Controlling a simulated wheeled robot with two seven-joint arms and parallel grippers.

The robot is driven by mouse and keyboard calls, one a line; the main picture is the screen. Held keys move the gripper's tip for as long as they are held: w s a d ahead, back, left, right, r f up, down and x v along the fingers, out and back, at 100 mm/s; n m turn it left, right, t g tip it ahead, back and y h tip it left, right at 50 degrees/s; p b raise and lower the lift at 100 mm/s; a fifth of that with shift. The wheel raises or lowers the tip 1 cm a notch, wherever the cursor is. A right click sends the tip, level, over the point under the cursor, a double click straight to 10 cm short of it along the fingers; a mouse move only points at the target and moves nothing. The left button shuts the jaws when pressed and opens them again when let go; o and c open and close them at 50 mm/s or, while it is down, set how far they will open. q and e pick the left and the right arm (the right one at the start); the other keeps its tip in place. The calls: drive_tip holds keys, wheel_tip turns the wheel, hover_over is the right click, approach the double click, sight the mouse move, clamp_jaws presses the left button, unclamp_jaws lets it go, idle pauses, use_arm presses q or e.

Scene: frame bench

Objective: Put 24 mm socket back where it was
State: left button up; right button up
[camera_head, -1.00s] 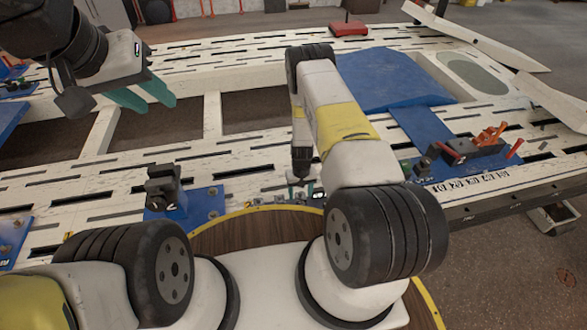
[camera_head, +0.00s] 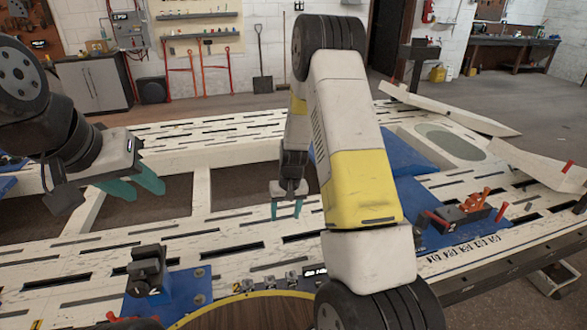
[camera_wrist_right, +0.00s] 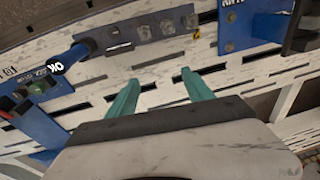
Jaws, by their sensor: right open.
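A grey rail (camera_wrist_right: 150,32) with several small sockets lies on the bench. It also shows near the round wooden surface in the head view (camera_head: 262,286). I cannot tell which socket is the 24 mm one; the size marks are too small to read. My right gripper (camera_head: 286,209) is open and empty above the white slotted bench, beyond the rail. Its teal fingers show wide apart in the wrist view (camera_wrist_right: 160,88), with nothing between them. My left gripper (camera_head: 143,190) is open and empty over the frame's opening at the left.
A blue fixture with red-handled clamps (camera_head: 460,213) is at the right. The slotted bench (camera_head: 235,232) is clear between.

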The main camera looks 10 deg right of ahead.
drive_tip(key=s+a+r+t+y, duration=0.1)
drive_tip(key=s+r, duration=0.3)
drive_tip(key=r, duration=0.8)
drive_tip(key=s+r+t, duration=0.1)
drive_tip(key=s+r, duration=0.4)
drive_tip(key=r, duration=0.7)
drive_tip(key=s+r+t, duration=0.1)
drive_tip(key=s+r, duration=0.4)
drive_tip(key=s, duration=0.4)
drive_tip(key=s+r+t, duration=0.2)
drive_tip(key=s+r, duration=0.4)
drive_tip(key=s, duration=0.2)
drive_tip(key=shift+s+n, duration=0.3)
drive_tip(key=shift+s, duration=0.1)
drive_tip(key=shift+d, duration=0.1)
